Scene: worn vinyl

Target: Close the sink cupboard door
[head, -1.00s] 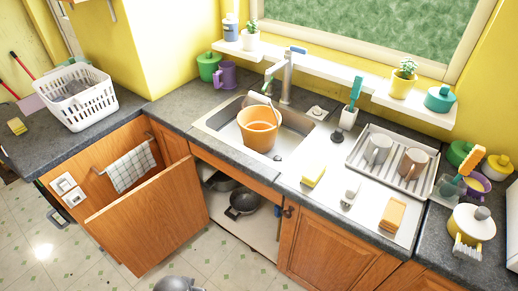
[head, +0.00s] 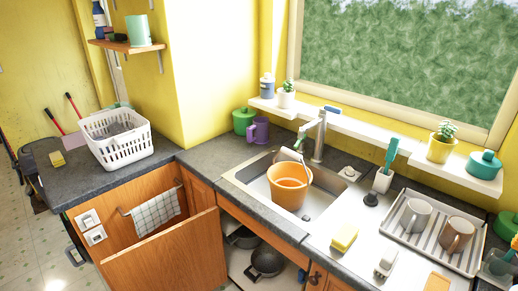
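The sink cupboard door (head: 165,258) is a plain orange-brown wooden panel. It stands wide open, swung out to the left from the cupboard under the sink. The open cupboard (head: 240,262) shows dark pans inside, one of them a black pan (head: 267,262) near the front. The sink (head: 254,183) above it holds an orange bucket (head: 289,187). Neither of my grippers shows in the head view.
A towel (head: 156,212) hangs on a rail behind the open door. A white laundry basket (head: 117,138) stands on the left worktop. A dish rack (head: 408,236) with two mugs is right of the sink. Bare tiled floor (head: 30,250) shows at the lower left.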

